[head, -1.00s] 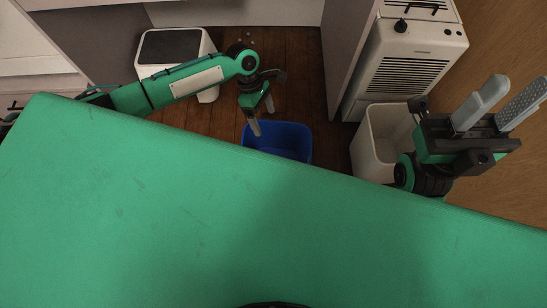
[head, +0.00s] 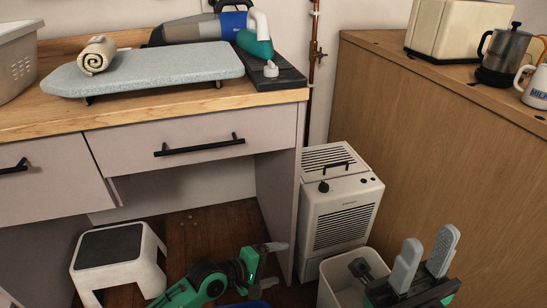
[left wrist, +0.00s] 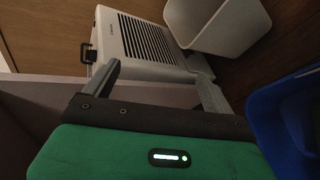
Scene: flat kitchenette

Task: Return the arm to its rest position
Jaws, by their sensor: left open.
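My left arm comes in at the bottom of the head view, green and black. My left gripper (head: 272,264) is low over the floor, in front of the desk's right side panel. In the left wrist view the left gripper (left wrist: 158,84) has its two grey fingers wide apart with nothing between them. My right gripper (head: 425,252) is at the lower right of the head view, with its two grey fingers pointing up, apart and empty. The rest of the right arm is out of view.
A blue bin (left wrist: 292,112) is close beside the left gripper. A white bin (head: 342,284) and a white dehumidifier (head: 340,212) stand to the right. A step stool (head: 120,262) is under the desk. An ironing board (head: 145,70) lies on the worktop.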

